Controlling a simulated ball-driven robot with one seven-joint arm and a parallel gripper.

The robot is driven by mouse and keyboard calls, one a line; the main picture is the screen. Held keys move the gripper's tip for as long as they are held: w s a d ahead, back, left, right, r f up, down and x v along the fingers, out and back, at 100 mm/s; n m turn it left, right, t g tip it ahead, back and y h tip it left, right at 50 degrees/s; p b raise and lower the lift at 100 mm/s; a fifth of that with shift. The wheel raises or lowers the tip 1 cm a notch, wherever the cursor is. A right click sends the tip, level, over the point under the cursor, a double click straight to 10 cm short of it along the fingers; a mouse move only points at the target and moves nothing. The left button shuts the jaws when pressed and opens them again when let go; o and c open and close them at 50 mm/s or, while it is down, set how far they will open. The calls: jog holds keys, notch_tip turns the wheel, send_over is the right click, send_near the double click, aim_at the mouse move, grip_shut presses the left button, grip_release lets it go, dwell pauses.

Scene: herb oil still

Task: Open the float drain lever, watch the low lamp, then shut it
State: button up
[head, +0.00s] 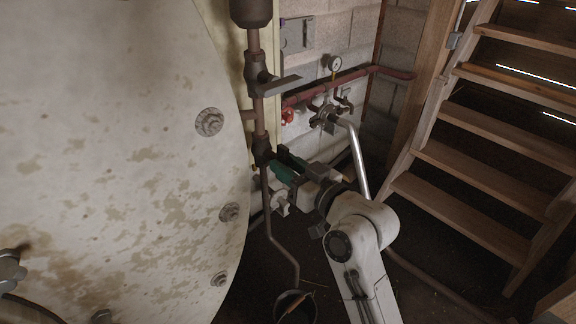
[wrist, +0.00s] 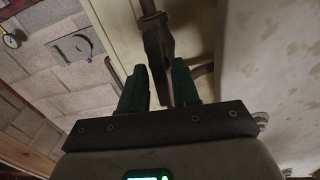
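A dark vertical pipe runs beside the tank in the head view, with an upper valve lever (head: 278,86) sticking out right and a lower valve (head: 262,150) below it. My gripper (head: 281,158), with green fingers, is at the lower valve. In the wrist view my gripper (wrist: 160,92) has its fingers apart, one on each side of a narrow brownish lever (wrist: 167,75) hanging from a valve body (wrist: 153,38). Gaps show beside the lever, so it does not look clamped. A grey wall box (head: 297,34) is behind; I cannot make out a lit lamp on it.
The large stained tank (head: 110,150) fills the left. A bucket (head: 294,309) stands under the pipe's lower end. A pressure gauge (head: 334,63), red pipe (head: 350,78) and red knob (head: 288,115) are on the block wall. Wooden stairs (head: 480,130) rise at right.

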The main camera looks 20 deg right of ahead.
grip_shut()
jog(key=shift+m+p, duration=0.35)
jog(key=shift+m, duration=0.05)
jog(key=m+p, duration=0.2)
jog(key=shift+r+m, duration=0.1)
jog(key=shift+m, duration=0.3)
jog(key=shift+d+f+m+p, duration=0.1)
jog(key=shift+f+m+p, duration=0.05)
jog(key=shift+m+p, duration=1.75)
jog(key=shift+d+f+m+p, duration=0.1)
jog(key=shift+m+p, duration=1.15)
jog(key=shift+m, duration=1.4)
jog(key=shift+d+f+m+p, duration=0.1)
jog(key=shift+f+m+p, duration=0.05)
jog(key=shift+m+p, duration=1.75)
jog(key=shift+m+b, duration=0.3)
jog(key=shift+m, duration=0.25)
jog(key=shift+o, duration=1.1)
grip_release()
